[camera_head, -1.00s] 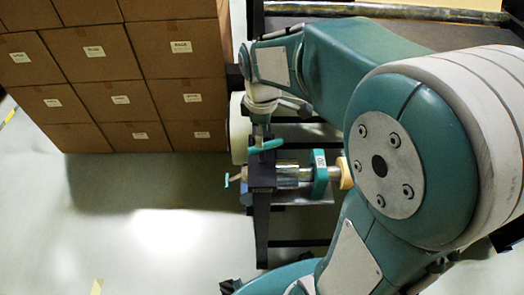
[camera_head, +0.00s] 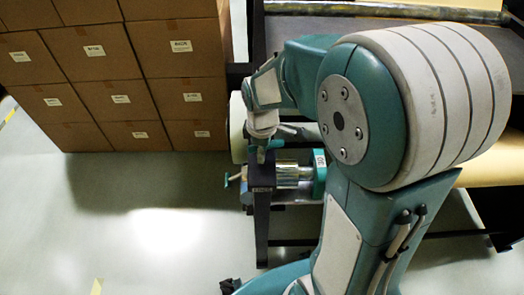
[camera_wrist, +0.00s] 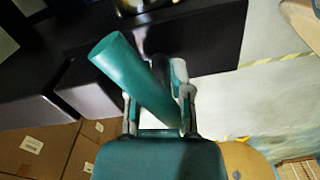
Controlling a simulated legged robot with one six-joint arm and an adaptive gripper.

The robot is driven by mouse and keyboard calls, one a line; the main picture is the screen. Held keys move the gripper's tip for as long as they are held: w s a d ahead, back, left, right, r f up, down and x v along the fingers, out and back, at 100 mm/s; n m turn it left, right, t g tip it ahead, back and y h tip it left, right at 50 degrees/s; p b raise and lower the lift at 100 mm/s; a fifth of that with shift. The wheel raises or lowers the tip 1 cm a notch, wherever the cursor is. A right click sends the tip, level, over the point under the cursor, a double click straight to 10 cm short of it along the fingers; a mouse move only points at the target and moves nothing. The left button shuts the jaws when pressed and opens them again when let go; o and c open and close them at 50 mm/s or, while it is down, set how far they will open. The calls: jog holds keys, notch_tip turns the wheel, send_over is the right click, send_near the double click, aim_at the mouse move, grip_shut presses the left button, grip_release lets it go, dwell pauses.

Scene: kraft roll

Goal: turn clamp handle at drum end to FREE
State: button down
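A teal clamp handle shows in the wrist view (camera_wrist: 125,65), a thick bar slanting from upper left down into my gripper (camera_wrist: 160,100). A finger stands on each side of it; whether they press on it I cannot tell. In the head view my gripper (camera_head: 262,140) points down at the top of the black frame post by the drum end, with a bit of the teal handle (camera_head: 276,143) beside it. The shiny drum end (camera_head: 292,174) lies just below. No FREE mark is readable.
A teal collar (camera_head: 319,175) sits right of the drum end, partly behind my arm. Stacked cartons (camera_head: 105,75) stand at the left. The floor (camera_head: 150,220) below them is clear.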

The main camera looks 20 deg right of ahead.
jog(key=shift+m, duration=1.3)
jog(key=c, duration=0.6)
grip_release()
notch_tip(320, 180, up, 12)
jog(key=shift+f, duration=0.1)
